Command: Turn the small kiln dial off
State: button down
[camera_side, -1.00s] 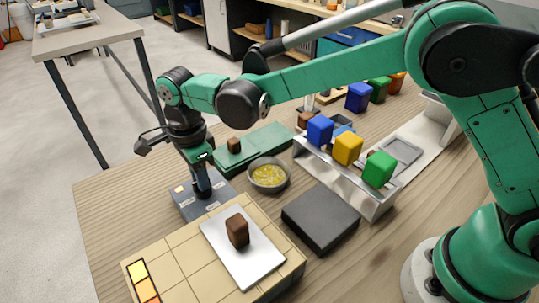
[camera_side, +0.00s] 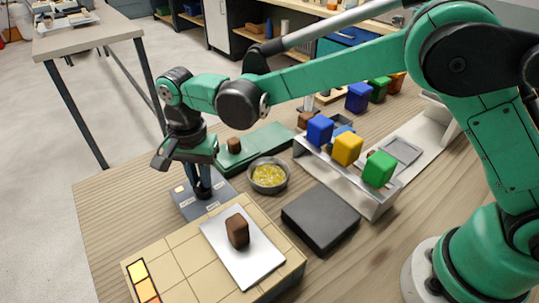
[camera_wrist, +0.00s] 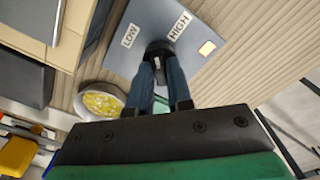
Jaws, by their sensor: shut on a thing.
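The kiln control box (camera_side: 186,207) is a flat blue-grey panel on the wooden table; it also shows in the wrist view (camera_wrist: 128,62). It has a LOW label, a HIGH label and a glowing pale orange square lamp (camera_wrist: 207,48). The dark round dial (camera_wrist: 158,46) sits between the labels. My gripper (camera_side: 202,192) points down over the box, its two blue-grey fingers shut on the dial, as the wrist view (camera_wrist: 159,66) also shows. The fingers hide part of the dial, and I cannot tell its pointer's direction.
A tan tiled slab (camera_side: 180,262) with glowing squares carries a white plate (camera_side: 256,268) and brown block (camera_side: 237,231). A bowl of yellow bits (camera_side: 268,176), a green mat (camera_side: 262,145), a dark slab (camera_side: 320,218) and a metal rack (camera_side: 368,204) with coloured blocks stand nearby.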

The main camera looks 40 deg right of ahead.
jog(key=n, duration=1.3)
jog(key=shift+n, duration=0.4)
jog(key=n, duration=1.3)
jog(key=shift+n, duration=0.3)
jog(key=c, duration=0.8)
grip_release()
jog(key=shift+r, duration=2.85)
